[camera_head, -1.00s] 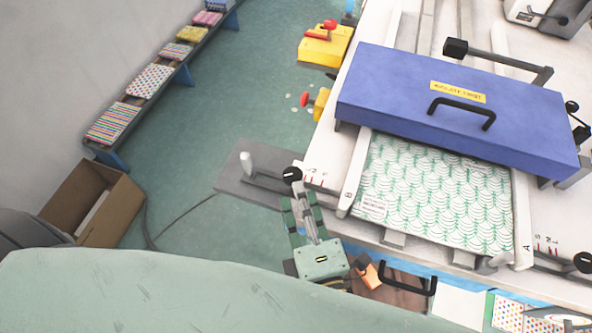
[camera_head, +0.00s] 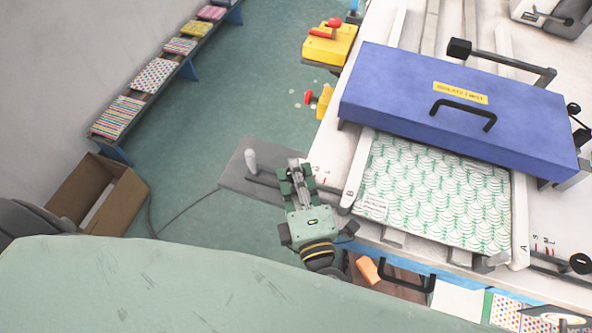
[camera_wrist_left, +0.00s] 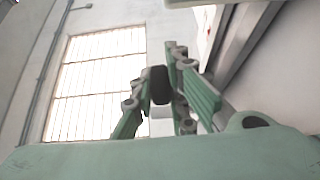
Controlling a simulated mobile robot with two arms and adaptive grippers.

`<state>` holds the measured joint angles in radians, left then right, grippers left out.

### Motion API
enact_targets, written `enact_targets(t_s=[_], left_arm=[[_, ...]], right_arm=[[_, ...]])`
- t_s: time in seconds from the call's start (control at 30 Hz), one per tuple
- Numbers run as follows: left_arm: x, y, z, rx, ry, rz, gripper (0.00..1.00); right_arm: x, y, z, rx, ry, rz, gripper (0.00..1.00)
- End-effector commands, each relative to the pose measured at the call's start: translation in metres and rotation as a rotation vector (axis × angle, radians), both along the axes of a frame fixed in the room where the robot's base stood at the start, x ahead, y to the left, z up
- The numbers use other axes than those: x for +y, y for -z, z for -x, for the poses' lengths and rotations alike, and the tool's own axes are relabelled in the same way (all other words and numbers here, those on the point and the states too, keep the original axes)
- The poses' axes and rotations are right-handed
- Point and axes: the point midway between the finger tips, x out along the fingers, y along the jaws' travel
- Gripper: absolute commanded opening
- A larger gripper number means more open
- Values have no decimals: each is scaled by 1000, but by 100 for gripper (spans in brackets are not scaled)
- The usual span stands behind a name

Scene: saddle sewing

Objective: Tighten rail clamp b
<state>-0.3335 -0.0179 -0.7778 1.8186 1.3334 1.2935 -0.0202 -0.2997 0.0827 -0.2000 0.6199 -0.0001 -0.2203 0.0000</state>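In the head view, my left gripper (camera_head: 297,170) is at the left front of the white machine, at the end of the rail on the side marked B. It covers the black knob of rail clamp b there. In the left wrist view, the black knob (camera_wrist_left: 160,85) sits between the two fingers (camera_wrist_left: 160,80), which lie close against both its sides. The like knob (camera_head: 580,263) on the A side is at the far right. The clamp's body is mostly hidden. My right gripper is not in view.
A blue box lid with a handle (camera_head: 410,95) stands over the green-patterned sheet (camera_head: 430,190). A grey plate with a white-tipped lever (camera_head: 251,160) lies left of my gripper. A black handle (camera_head: 405,283) is below the front edge.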

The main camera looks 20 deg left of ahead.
Motion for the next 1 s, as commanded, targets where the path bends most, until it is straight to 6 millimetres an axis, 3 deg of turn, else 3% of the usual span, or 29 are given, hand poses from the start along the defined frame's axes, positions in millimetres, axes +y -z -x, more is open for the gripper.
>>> enact_targets(t_s=[0.47, 1.0], left_arm=[[1, -4, 0, -4, 26, -3, 0], [1, -6, 0, -4, 364, -3, 0]], right_arm=[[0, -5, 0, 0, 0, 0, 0], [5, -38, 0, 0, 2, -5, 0]])
